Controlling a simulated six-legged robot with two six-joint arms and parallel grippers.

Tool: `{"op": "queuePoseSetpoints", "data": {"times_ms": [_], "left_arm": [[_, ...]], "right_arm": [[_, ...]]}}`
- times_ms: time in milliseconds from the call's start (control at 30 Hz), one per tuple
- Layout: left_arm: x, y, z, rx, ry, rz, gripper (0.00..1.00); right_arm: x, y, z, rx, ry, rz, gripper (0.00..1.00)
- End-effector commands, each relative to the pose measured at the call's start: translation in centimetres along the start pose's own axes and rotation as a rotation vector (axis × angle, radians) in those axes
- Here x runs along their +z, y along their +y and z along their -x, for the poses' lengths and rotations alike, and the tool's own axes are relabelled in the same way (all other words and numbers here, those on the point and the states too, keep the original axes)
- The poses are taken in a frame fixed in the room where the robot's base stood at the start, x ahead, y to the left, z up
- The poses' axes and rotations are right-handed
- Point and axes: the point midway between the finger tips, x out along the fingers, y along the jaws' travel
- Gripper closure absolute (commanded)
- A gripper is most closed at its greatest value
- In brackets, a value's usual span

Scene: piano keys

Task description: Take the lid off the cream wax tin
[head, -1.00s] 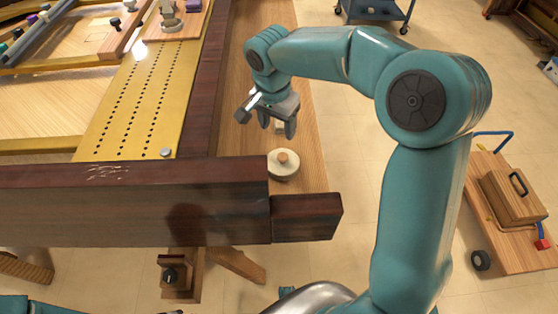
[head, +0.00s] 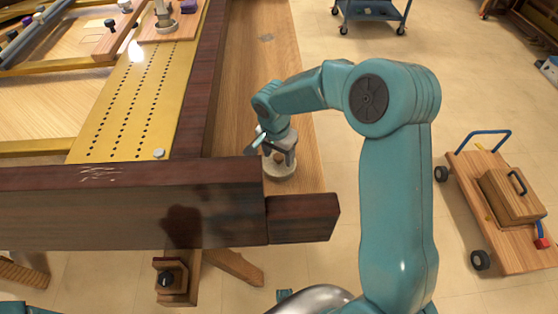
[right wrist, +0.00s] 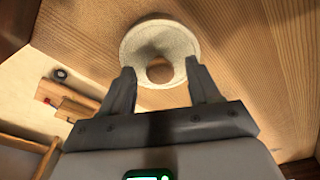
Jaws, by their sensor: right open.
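The cream wax tin (head: 281,172) stands on the wooden bench strip, close to the end of the dark beam. In the right wrist view its round pale lid (right wrist: 147,40) shows from above, with a brown wooden knob (right wrist: 159,70) in the middle. My right gripper (head: 279,158) is over the tin and hides part of it in the head view. In the right wrist view the open fingers (right wrist: 160,82) stand on either side of the knob, with nothing held. I cannot tell how far above the lid the fingertips are. My left gripper is out of view.
The dark wooden beam (head: 120,215) crosses in front of the tin, with a shorter dark block (head: 302,217) at its right end. The bench strip (head: 262,70) is mostly bare behind the tin. A wheeled wooden cart (head: 510,205) stands on the floor at right.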

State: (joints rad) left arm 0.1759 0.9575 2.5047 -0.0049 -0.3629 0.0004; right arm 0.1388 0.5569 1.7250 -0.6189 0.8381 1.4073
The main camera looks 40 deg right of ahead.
Motion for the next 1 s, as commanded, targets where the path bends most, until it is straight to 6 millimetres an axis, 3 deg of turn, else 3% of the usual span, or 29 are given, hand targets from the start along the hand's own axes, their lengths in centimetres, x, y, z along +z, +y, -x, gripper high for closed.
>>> {"op": "queuePoseSetpoints", "data": {"times_ms": [67, 100, 267, 567, 733, 867, 1000], "left_arm": [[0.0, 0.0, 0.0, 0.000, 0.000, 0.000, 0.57], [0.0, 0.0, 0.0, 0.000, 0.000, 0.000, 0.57], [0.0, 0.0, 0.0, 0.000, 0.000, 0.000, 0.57], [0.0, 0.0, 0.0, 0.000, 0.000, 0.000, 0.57], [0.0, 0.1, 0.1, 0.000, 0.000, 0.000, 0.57], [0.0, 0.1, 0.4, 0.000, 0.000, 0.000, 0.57], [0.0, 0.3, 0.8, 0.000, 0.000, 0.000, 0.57]], "right_arm": [[0.0, 0.0, 0.0, 0.000, 0.000, 0.000, 0.39], [0.0, 0.0, 0.0, 0.000, 0.000, 0.000, 0.45], [0.0, 0.0, 0.1, 0.000, 0.000, 0.000, 0.96], [0.0, 0.0, 0.2, 0.000, 0.000, 0.000, 0.97], [-0.2, 0.0, 1.4, -0.001, 0.002, -0.001, 0.97], [-0.5, -0.1, 3.8, -0.005, 0.003, -0.001, 0.97], [-1.0, -0.1, 7.9, -0.007, 0.004, -0.002, 0.97]]}}
